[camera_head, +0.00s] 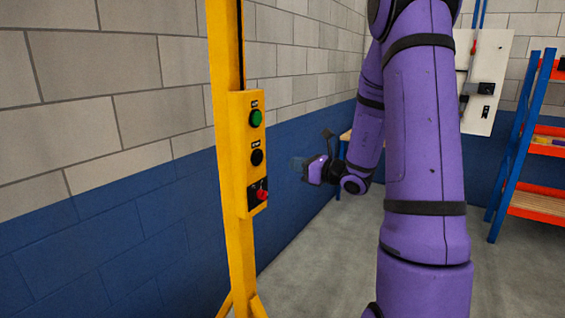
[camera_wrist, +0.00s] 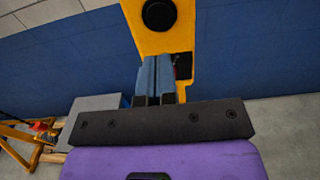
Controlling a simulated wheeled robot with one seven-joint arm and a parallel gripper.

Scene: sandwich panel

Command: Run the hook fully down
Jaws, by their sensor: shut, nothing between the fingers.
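A yellow control box (camera_head: 247,150) is mounted on a yellow post (camera_head: 226,120). It carries a green button (camera_head: 256,118) at the top, a black button (camera_head: 257,157) in the middle and a red switch (camera_head: 262,194) on a black plate at the bottom. The labels are too small to read. My gripper (camera_head: 296,164) is right of the box, apart from it in the picture. In the wrist view its fingers (camera_wrist: 155,72) are together and empty, below the black button (camera_wrist: 158,14). They partly cover the dark plate (camera_wrist: 183,65).
A block wall (camera_head: 110,160), grey above and blue below, runs behind the post. A blue and orange shelf (camera_head: 540,206) stands at the right, with a pale wall panel (camera_head: 490,118) beside it. Grey floor (camera_head: 320,270) is clear between.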

